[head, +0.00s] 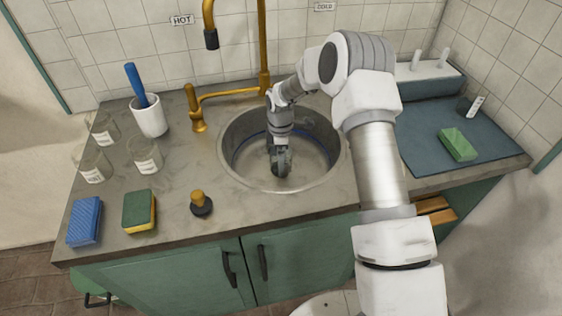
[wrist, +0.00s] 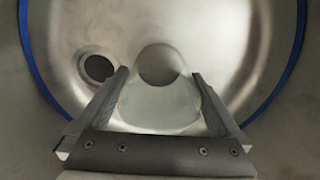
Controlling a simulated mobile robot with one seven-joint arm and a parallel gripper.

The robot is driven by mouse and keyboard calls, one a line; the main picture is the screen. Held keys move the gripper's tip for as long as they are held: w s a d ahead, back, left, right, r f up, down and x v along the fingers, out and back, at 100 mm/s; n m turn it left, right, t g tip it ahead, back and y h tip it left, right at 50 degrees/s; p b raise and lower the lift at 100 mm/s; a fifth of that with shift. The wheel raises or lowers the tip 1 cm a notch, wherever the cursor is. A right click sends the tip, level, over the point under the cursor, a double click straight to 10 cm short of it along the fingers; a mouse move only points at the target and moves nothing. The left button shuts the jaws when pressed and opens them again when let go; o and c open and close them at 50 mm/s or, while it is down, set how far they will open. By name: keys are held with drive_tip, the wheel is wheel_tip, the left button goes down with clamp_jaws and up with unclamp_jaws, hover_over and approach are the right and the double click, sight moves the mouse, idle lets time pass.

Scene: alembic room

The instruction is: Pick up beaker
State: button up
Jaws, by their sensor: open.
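A clear glass beaker (wrist: 160,103) with a round opening is in the round metal sink (head: 232,155). In the wrist view it lies between the two fingers of my open gripper (wrist: 160,75). Whether the fingers touch the glass I cannot tell. In the head view my gripper (head: 281,163) reaches down into the sink, and I cannot make out the beaker there. Several other labelled glass vessels (head: 146,158) stand on the counter at the left.
The sink wall surrounds my gripper, and a drain hole (wrist: 98,67) shows beside the beaker. A brass faucet (head: 228,94) stands behind. A white cup with a blue-handled tool (head: 150,118), sponges (head: 139,211) and a black stopper (head: 202,206) are on the counter (head: 180,190).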

drive_tip(key=shift+f, duration=0.25)
drive_tip(key=shift+c, duration=0.3)
drive_tip(key=shift+r, duration=0.1)
drive_tip(key=c, duration=1.5)
drive_tip(key=shift+r, duration=0.15)
drive_tip(key=shift+r+p, duration=0.45)
drive_tip(key=shift+r, duration=4.3)
